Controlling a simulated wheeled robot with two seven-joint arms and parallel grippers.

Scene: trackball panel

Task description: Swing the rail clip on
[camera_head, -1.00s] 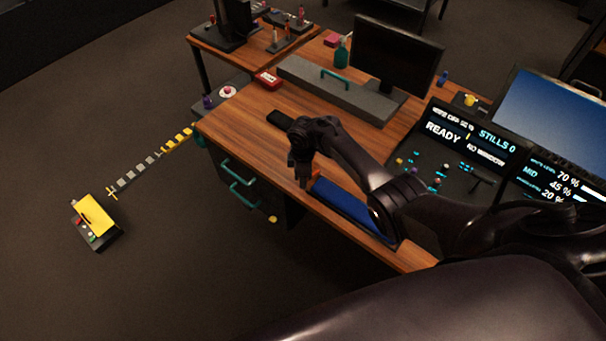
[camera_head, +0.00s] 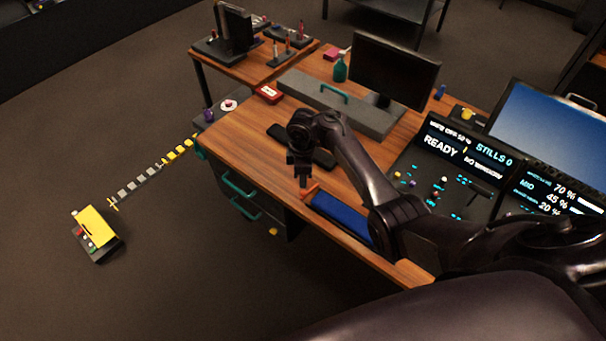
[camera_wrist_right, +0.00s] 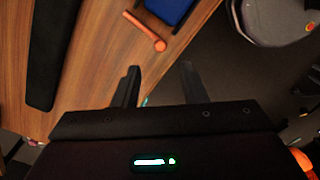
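A thin orange bar (camera_head: 311,191), which may be the rail clip, is at the left end of a long blue pad (camera_head: 340,217) along the desk's front edge. In the right wrist view the orange bar (camera_wrist_right: 144,30) has a round knob at one end and lies beside the blue pad (camera_wrist_right: 170,8). My right gripper (camera_head: 303,182) hangs just above and behind the bar. In the wrist view its two fingers (camera_wrist_right: 160,68) are apart with nothing between them, and the bar is beyond the tips, not touching. My left gripper is out of view.
A black keyboard-like slab (camera_head: 322,157) lies behind the gripper. A grey box (camera_head: 345,110) with a teal handle and a monitor (camera_head: 394,70) stand at the back. A control panel (camera_head: 440,180) is to the right. Teal drawer handles (camera_head: 240,186) stick out below the desk edge.

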